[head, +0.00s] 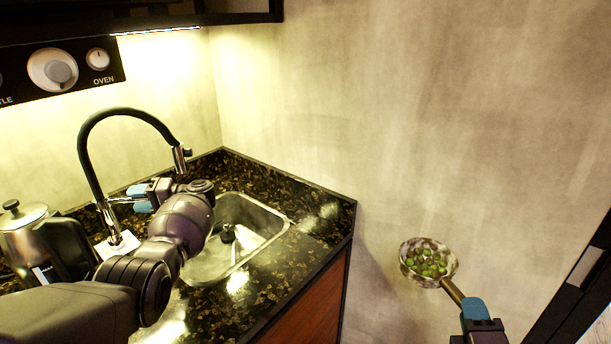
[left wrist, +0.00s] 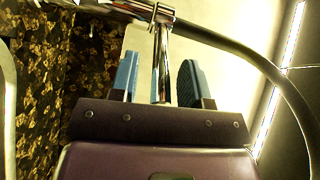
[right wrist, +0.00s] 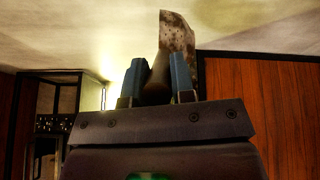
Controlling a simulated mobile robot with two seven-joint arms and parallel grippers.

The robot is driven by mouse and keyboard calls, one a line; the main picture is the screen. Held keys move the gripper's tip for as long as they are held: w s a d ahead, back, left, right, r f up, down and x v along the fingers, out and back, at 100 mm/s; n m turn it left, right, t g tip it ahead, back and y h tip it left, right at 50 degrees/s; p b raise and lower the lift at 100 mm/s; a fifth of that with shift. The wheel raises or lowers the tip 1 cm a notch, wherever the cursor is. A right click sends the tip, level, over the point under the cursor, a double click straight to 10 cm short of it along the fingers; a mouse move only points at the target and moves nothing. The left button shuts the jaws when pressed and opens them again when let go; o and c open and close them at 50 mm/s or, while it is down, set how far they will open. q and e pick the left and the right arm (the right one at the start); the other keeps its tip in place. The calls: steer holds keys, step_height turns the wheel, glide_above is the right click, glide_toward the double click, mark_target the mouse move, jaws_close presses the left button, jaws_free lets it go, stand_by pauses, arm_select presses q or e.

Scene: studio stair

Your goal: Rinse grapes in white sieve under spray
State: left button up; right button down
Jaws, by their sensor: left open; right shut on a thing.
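The white sieve (head: 404,262), speckled and round, holds several green grapes (head: 428,264). My right gripper (head: 472,308) is shut on its handle (head: 452,291) and holds it in the air right of the counter. In the right wrist view the sieve (right wrist: 177,38) rises beyond the blue fingers (right wrist: 160,82). The black-hosed faucet (head: 86,150) stands behind the sink (head: 277,222). My left gripper (head: 139,198) is open at the faucet's lever; in the left wrist view the chrome lever (left wrist: 162,70) lies between its blue fingers (left wrist: 158,85), with a gap visible. No water shows.
A steel kettle (head: 25,228) stands on the dark speckled counter (head: 315,230) at the left. The counter's right edge lies between the sink and the sieve. A dark upright frame (head: 582,270) stands at the far right.

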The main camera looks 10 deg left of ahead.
arm_select(q)
jaws_close()
stand_by(0.3)
arm_select(e)
steer(key=shift+r, duration=0.15)
